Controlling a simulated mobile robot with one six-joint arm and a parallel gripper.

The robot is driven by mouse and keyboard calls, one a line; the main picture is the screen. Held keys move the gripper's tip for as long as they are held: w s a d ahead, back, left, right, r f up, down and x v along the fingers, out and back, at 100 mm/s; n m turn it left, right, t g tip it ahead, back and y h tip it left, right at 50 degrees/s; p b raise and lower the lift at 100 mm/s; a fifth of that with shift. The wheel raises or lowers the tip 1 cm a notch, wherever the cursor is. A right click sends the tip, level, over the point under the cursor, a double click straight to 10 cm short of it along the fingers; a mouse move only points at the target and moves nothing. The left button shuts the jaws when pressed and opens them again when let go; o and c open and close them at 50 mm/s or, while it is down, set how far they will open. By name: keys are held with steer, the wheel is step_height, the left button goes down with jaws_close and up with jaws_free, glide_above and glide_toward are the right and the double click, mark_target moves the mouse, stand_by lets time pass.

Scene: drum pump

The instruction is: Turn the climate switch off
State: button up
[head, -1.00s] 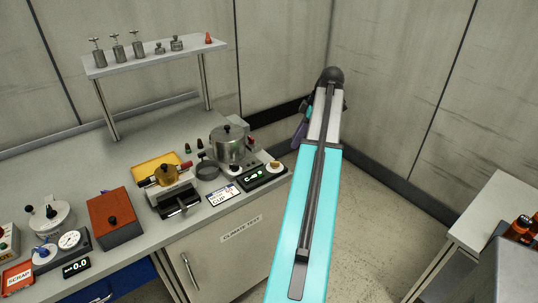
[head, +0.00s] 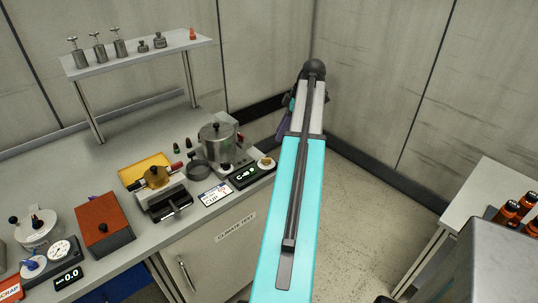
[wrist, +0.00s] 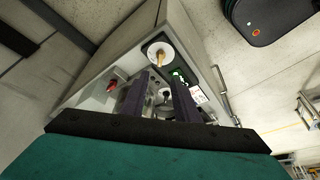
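The climate unit is a black panel (head: 243,177) with a lit green display on the bench's right front corner. A pale round dial with a tan knob (head: 267,162) sits at its right end; this looks like the climate switch. In the wrist view the dial and knob (wrist: 160,56) show beyond my fingertips, beside the green display (wrist: 180,75). My gripper (wrist: 159,88) is open, its two dark fingers apart with nothing visibly held. In the head view my gripper is mostly hidden behind my arm, right of the bench. The knob's setting is too small to read.
A silver pot (head: 218,145) stands behind the panel. A white label card (head: 214,195) and a black-and-grey device (head: 165,199) are to its left. A raised shelf (head: 140,53) holds metal weights. Open floor lies between.

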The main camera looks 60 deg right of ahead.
mark_target(266, 158)
steer(key=shift+p+x, duration=1.65)
steer(key=shift+x, duration=4.75)
jaws_close()
